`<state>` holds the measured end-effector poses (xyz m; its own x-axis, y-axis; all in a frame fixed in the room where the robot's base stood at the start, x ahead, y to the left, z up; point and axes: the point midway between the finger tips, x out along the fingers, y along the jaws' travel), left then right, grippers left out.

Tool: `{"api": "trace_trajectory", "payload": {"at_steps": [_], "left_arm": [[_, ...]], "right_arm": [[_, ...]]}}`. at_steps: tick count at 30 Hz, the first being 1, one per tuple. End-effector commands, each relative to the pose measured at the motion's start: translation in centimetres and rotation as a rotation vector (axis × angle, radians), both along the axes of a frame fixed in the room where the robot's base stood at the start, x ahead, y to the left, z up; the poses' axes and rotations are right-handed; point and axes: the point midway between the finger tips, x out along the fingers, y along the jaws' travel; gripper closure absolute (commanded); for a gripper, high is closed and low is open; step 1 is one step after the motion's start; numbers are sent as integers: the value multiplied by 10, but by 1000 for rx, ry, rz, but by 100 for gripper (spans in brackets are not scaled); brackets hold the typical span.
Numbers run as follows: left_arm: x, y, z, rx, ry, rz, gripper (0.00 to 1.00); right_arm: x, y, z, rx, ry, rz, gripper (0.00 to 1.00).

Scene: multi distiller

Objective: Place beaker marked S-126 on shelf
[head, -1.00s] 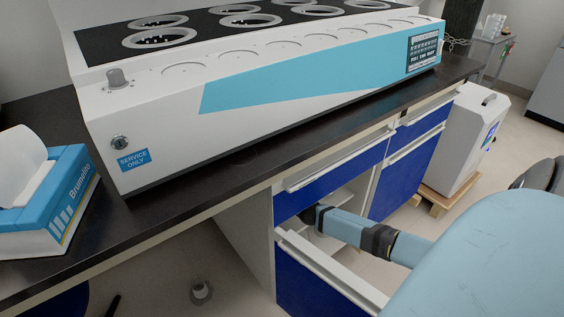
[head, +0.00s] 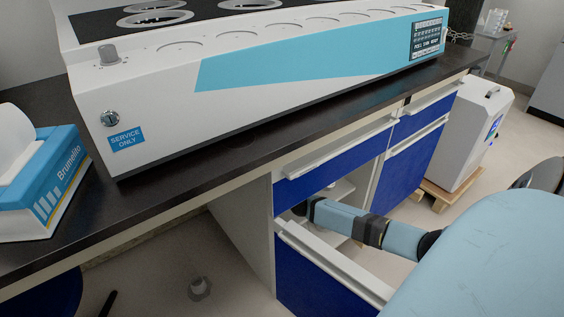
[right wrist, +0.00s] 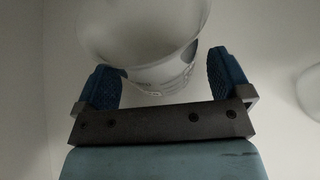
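A clear beaker (right wrist: 140,40) with printed marks on its side stands just ahead of my right gripper (right wrist: 165,85) in the right wrist view. The marks are too small and dim to read. The two blue fingers are wide apart at the beaker's near side, with a visible gap at the right finger. In the head view my right arm (head: 345,220) reaches into the open cabinet bay under the bench; its gripper and the beaker are hidden there. The pale shelf (head: 343,190) shows partly inside the bay. My left gripper is out of view.
Another clear glass vessel (right wrist: 310,92) stands at the right edge of the wrist view. A blue drawer front (head: 335,165) lies above the arm and a pulled-out drawer (head: 325,285) below it. The white machine (head: 260,100) and tissue box (head: 45,180) occupy the dark benchtop.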

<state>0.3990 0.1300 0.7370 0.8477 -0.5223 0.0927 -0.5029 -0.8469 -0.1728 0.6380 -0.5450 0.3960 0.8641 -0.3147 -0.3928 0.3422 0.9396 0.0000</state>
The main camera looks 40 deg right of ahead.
Motion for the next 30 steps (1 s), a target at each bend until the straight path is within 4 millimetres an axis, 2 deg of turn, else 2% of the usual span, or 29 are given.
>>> {"api": "trace_trajectory", "payload": {"at_steps": [8,11,13,17,24,30], "left_arm": [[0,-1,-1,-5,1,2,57],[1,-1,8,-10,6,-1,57],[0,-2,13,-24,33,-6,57],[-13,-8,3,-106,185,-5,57],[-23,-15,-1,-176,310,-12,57],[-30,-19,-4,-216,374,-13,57]], "right_arm": [[0,0,2,-1,-1,1,4],[-8,3,9,1,2,1,4],[-19,8,15,3,3,2,4],[-45,17,29,3,3,1,4],[-100,37,26,3,4,1,4],[-137,50,24,3,2,0,4]]}}
